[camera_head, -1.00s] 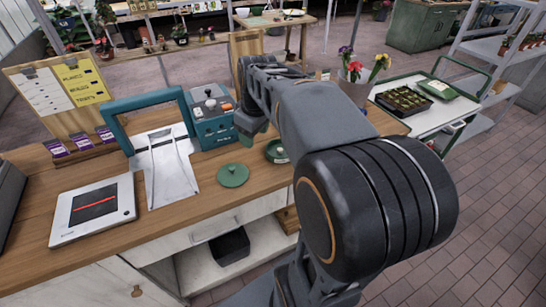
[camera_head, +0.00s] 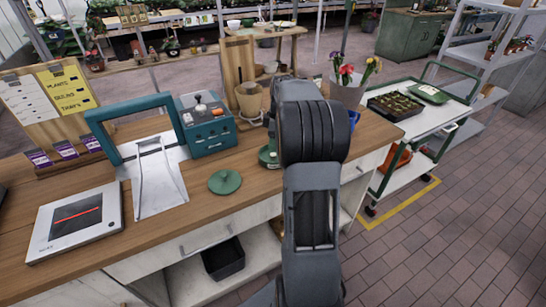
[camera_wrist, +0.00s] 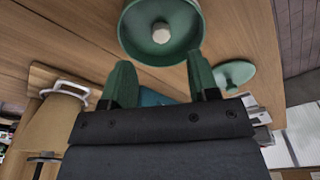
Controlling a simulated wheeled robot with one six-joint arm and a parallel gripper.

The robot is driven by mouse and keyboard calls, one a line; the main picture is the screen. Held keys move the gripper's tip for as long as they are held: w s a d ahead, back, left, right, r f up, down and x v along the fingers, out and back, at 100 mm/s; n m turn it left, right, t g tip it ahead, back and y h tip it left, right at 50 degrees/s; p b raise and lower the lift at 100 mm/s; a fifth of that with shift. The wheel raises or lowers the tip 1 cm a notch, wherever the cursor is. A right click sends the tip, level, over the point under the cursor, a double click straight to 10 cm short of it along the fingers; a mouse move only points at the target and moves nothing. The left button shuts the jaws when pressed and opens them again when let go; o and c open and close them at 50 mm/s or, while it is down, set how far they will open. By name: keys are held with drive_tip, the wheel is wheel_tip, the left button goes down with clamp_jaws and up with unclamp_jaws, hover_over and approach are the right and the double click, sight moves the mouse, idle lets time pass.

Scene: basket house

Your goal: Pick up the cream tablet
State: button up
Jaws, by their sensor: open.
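The cream tablet (camera_wrist: 161,32) is a small pale round piece in the middle of a round green dish (camera_wrist: 132,30), at the top of the wrist view. My gripper (camera_wrist: 160,72) is open, with its two green fingers spread apart and nothing between them. The fingertips point toward the dish, and the tablet shows beyond the gap, apart from both fingers. In the head view the dish (camera_head: 267,157) is partly hidden by my arm on the wooden counter. My gripper and the tablet cannot be made out there.
A green lid (camera_head: 224,182) lies on the counter near the dish and also shows in the wrist view (camera_wrist: 234,73). A teal box (camera_head: 207,135), a white scale (camera_head: 75,225) and a terracotta pot (camera_head: 249,100) stand nearby. A flower pot (camera_head: 348,91) is behind my arm.

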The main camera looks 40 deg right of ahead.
sight(273, 154)
drive_tip(key=shift+w+a+f, duration=0.1)
drive_tip(key=shift+a+f, duration=0.05)
drive_tip(key=shift+f, duration=1.35)
drive_tip(key=shift+a+f, duration=0.15)
drive_tip(key=shift+f, duration=1.3)
drive_tip(key=shift+c, duration=0.2)
drive_tip(key=c, duration=1)
drive_tip(key=shift+r, duration=0.15)
